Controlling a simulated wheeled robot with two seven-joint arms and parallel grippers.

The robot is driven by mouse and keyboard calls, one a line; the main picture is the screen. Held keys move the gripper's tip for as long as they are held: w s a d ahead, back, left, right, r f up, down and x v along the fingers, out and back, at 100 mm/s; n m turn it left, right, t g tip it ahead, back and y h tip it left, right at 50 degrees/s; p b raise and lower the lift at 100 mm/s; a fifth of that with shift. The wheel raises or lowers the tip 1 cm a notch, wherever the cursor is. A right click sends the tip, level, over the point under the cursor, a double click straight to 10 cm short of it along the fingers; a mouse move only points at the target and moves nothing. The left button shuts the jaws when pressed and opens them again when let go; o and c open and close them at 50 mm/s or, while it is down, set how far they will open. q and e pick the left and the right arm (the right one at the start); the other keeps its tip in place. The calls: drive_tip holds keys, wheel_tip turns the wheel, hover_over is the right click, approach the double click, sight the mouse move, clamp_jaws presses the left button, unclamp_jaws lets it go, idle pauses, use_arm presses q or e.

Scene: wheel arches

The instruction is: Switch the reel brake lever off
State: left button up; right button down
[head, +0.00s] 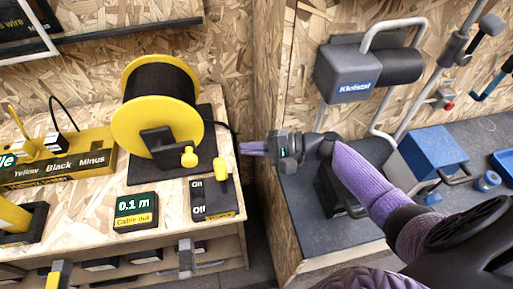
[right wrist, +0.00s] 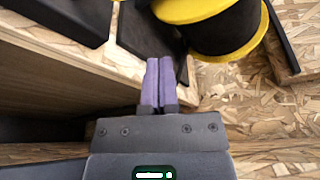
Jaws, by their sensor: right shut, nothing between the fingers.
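The reel brake lever (head: 221,170) is a yellow handle on a dark plate (head: 212,208) marked On at the top and Off at the bottom. Its knob is up, beside the On end. The cable reel (head: 162,100), black with yellow flanges, stands behind the plate; its yellow rim also shows in the right wrist view (right wrist: 240,45). My right gripper (head: 243,148) has purple fingers, shut and empty, just right of and beyond the lever knob, apart from it. In the right wrist view the fingers (right wrist: 158,75) point at the reel's dark base. My left gripper is not in view.
A display reading 0.1 m (head: 136,208) sits left of the lever plate. A yellow block with plugs (head: 60,160) is at the far left. A wooden partition (head: 267,110) rises right of the bench, near my right gripper. A blue-topped box (head: 434,150) stands on the right bench.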

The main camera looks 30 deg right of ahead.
sight(222, 176)
drive_tip(key=b+x, duration=0.1)
drive_tip(key=x, duration=0.5)
drive_tip(key=shift+d+f, duration=0.1)
drive_tip(key=s+r+p, duration=0.2)
drive_tip(key=shift+s+a, duration=0.2)
drive_tip(key=shift+s, duration=0.15)
drive_tip(key=shift+s+a+r, duration=0.1)
drive_tip(key=shift+s+a, duration=0.05)
drive_tip(key=shift+s, duration=0.3)
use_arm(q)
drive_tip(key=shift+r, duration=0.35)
